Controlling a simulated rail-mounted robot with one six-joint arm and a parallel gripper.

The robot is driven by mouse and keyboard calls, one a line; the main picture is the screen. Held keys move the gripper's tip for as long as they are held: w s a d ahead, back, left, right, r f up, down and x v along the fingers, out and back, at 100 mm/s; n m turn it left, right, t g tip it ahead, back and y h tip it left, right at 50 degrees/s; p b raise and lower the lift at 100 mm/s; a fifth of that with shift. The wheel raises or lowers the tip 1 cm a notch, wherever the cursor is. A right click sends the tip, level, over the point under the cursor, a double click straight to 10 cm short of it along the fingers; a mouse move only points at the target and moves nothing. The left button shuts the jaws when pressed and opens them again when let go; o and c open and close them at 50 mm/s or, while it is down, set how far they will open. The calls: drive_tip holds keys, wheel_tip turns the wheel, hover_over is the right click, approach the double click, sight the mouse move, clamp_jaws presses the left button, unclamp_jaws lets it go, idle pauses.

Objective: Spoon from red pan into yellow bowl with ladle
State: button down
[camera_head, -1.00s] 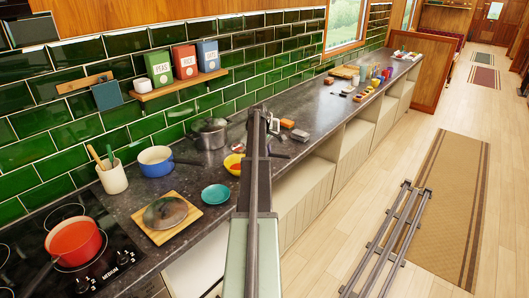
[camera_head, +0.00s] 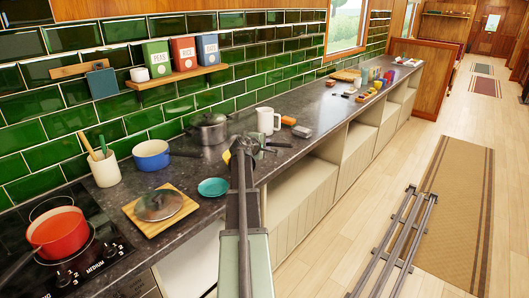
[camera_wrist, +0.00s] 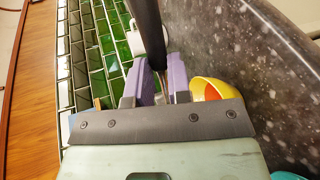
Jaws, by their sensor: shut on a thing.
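The red pan (camera_head: 58,230) sits on the hob at the far left in the head view, with orange-red inside. The yellow bowl (camera_head: 227,157) is mostly hidden behind my arm. It shows better in the wrist view (camera_wrist: 208,88), with orange-red inside, just right of my gripper. My gripper (camera_head: 245,146) is over the worktop by the bowl. In the wrist view its purple-padded fingers (camera_wrist: 160,84) are shut on a dark handle, which looks like the ladle (camera_wrist: 147,28). The ladle's bowl end cannot be made out.
A white mug (camera_head: 268,120) and a grey lidded pot (camera_head: 209,129) stand behind my gripper. A teal dish (camera_head: 213,187), a lid on a wooden board (camera_head: 143,219) and a blue pan (camera_head: 152,156) lie between it and the hob. Tiles wall the back.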

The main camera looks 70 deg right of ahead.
drive_tip(key=y+p, duration=0.3)
drive_tip(key=p, duration=0.1)
drive_tip(key=r+y+p, duration=0.1)
drive_tip(key=y+p, duration=0.2)
drive_tip(key=p, duration=0.1)
drive_tip(key=d+r+y+p, duration=0.1)
drive_tip(key=y+p, duration=0.2)
drive_tip(key=p, duration=0.1)
drive_tip(key=shift+w+d+r+m+p, duration=0.1)
drive_tip(key=shift+r+m+p, duration=0.05)
drive_tip(key=shift+m+p, duration=0.25)
drive_tip(key=y, duration=0.1)
drive_tip(key=y+p, duration=0.1)
drive_tip(key=y, duration=0.1)
drive_tip(key=shift+d+r+g, duration=0.15)
drive_tip(key=shift+d+g, duration=0.1)
drive_tip(key=shift+g, duration=0.05)
drive_tip(key=shift+y, duration=0.6)
drive_tip(key=shift+a+y, duration=0.3)
